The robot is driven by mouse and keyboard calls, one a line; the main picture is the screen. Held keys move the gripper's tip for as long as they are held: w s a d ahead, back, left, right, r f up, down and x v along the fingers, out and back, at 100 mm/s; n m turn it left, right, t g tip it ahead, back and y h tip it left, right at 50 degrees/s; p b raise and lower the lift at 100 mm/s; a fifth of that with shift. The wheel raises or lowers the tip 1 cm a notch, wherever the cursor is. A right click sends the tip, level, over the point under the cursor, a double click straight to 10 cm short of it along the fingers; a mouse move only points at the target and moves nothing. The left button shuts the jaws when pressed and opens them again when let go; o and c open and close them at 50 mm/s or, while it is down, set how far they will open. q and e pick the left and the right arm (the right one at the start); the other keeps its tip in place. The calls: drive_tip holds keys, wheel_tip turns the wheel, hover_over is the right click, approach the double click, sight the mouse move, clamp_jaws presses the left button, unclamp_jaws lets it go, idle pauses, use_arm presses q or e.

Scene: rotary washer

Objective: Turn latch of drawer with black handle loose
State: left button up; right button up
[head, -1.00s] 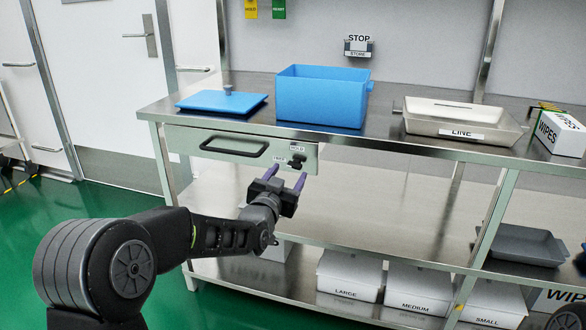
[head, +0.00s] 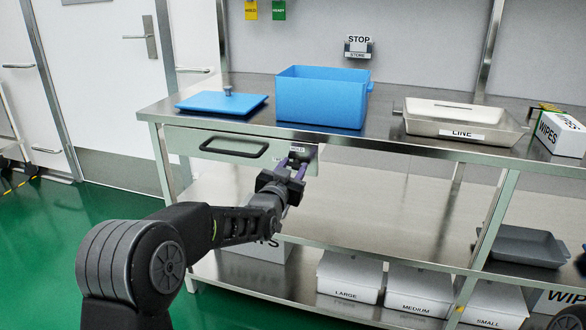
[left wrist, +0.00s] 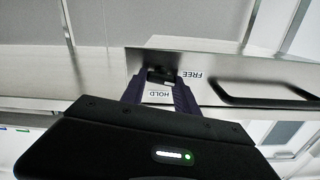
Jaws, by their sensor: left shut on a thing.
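The drawer (head: 190,142) with the black handle (head: 234,147) is closed under the left part of the metal bench. My left gripper (head: 294,168) is at the right end of the drawer front, with its purple fingers around the small black latch (left wrist: 161,75). In the left wrist view the fingers (left wrist: 160,92) are shut on the latch, and the labels HOLD (left wrist: 158,94) and FREE (left wrist: 192,75) show beside it. The wrist view is upside down. The fingers partly hide the latch in the head view.
A blue lid (head: 222,102), a blue box (head: 321,97) and a LINE tray (head: 462,122) stand on the bench top. White bins labelled LARGE (head: 349,275) and MEDIUM (head: 420,288) stand on the lower shelf. The space below the drawer is open.

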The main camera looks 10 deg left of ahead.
use_arm(q)
clamp_jaws()
drive_tip(key=shift+f+b, duration=0.2)
drive_tip(key=shift+b, duration=0.4)
drive_tip(key=shift+n, duration=0.5)
drive_tip(key=shift+r, duration=0.2)
drive_tip(key=o, duration=0.6)
unclamp_jaws()
drive_tip(key=shift+s, duration=0.1)
drive_tip(key=s, duration=0.7)
drive_tip(key=shift+s+a+p, duration=0.25)
drive_tip(key=shift+s+p, duration=0.05)
drive_tip(key=shift+p, duration=0.05)
